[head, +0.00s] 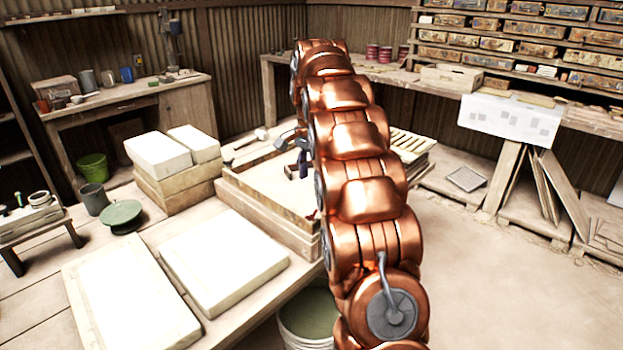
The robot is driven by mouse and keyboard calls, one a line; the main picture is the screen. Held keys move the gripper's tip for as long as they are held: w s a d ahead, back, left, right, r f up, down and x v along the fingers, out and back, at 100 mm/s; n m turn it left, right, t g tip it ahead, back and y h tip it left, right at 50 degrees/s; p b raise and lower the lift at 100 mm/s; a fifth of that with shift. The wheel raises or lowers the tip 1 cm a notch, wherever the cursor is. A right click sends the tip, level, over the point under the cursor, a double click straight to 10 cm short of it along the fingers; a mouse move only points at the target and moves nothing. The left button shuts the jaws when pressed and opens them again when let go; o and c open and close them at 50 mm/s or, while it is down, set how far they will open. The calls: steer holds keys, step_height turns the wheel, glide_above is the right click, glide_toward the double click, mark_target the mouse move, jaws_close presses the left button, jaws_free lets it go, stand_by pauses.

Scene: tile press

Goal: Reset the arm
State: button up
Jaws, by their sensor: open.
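My copper-coloured arm rises from the bottom middle to the top middle of the head view. My gripper (296,170) shows only in part at the left edge of the arm, as grey and dark pieces pointing down over the pale work block. It is open, and I see nothing held in it. The rest of it is hidden behind the arm. The pale block (262,190) with a wooden frame lies below it; I cannot tell whether they touch.
White slabs (222,260) lie on the low table at front left. Stacked blocks (158,155) and a green round dish (122,217) stand farther back. A bucket (308,318) stands beside the arm's lower part. The floor (500,290) at right is clear.

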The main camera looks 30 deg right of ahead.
stand_by(0.5)
steer(key=s+a+r+n+p, duration=0.25)
steer(key=s+a+n, duration=0.45)
steer(key=s+a, duration=0.85)
steer(key=s+a+f+n, duration=0.2)
steer(key=s+a+n, duration=0.1)
steer(key=s, duration=0.4)
steer(key=s+a+f+n+g+p, duration=0.1)
steer(key=s+a+f+n, duration=0.1)
steer(key=s, duration=0.6)
steer(key=s+a+f+n+p, duration=0.1)
steer(key=s+a+f+n, duration=0.1)
steer(key=s, duration=0.6)
steer(key=shift+s+a+f+n+g, duration=0.15)
steer(key=shift+a+n+g, duration=0.25)
steer(key=shift+a+n, duration=0.5)
